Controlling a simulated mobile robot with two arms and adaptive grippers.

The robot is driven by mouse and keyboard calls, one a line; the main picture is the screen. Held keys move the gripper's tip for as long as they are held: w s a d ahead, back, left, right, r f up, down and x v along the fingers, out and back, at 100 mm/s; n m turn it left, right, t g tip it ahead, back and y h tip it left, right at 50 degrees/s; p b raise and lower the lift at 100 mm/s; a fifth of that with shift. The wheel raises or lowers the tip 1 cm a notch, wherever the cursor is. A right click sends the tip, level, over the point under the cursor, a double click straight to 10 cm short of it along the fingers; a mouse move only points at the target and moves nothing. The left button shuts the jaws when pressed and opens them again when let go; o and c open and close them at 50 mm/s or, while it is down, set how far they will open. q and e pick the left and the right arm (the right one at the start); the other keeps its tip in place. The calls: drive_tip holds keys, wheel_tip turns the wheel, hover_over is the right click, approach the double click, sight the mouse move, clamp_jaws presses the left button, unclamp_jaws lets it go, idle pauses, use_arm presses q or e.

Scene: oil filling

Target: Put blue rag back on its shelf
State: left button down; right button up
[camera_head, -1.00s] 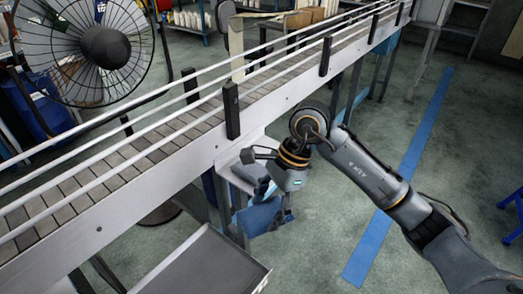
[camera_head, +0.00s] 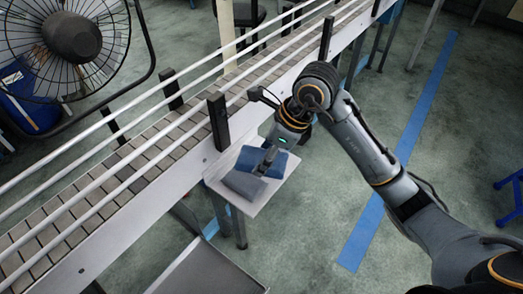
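The blue rag (camera_head: 252,158) is at the small pale shelf (camera_head: 245,206) on the side of the conveyor, and it shows on both sides of my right gripper's fingers. My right gripper (camera_head: 264,168) points down over the shelf, against the rag. Its fingertips are small and partly lost against the cloth, so I cannot tell whether they are shut on it. A grey-blue folded cloth (camera_head: 243,184) lies on the shelf beside the rag, nearer the front edge. My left gripper is not in view.
The conveyor (camera_head: 130,190) with white rails and black posts (camera_head: 218,121) runs diagonally just behind the shelf. A large fan (camera_head: 70,40) and a blue barrel (camera_head: 32,110) stand at the left. A grey tray (camera_head: 208,268) is below in front.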

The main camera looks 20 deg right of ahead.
drive_tip(key=w+d+f, duration=0.1)
drive_tip(key=w+f, duration=0.1)
drive_tip(key=w, duration=0.1)
drive_tip(key=w+d+f+p, duration=0.1)
drive_tip(key=w+d+f, duration=0.1)
drive_tip(key=w+f, duration=0.1)
drive_tip(key=w+d+f, duration=0.1)
drive_tip(key=w+f, duration=0.1)
drive_tip(key=w, duration=0.2)
drive_tip(key=shift+d+f, duration=0.15)
drive_tip(key=shift+f, duration=0.25)
drive_tip(key=shift+w+d+f, duration=0.15)
drive_tip(key=shift+w+f, duration=0.2)
drive_tip(key=shift+f, duration=0.15)
wheel_tip(320, 180, down, 3)
drive_tip(key=shift+w+f+p, duration=0.1)
drive_tip(key=shift+w+p, duration=0.05)
drive_tip(key=shift+p, duration=0.55)
drive_tip(key=shift+d+f, duration=0.1)
drive_tip(key=shift+f, duration=0.25)
drive_tip(key=o, duration=1)
drive_tip(key=shift+r, duration=0.1)
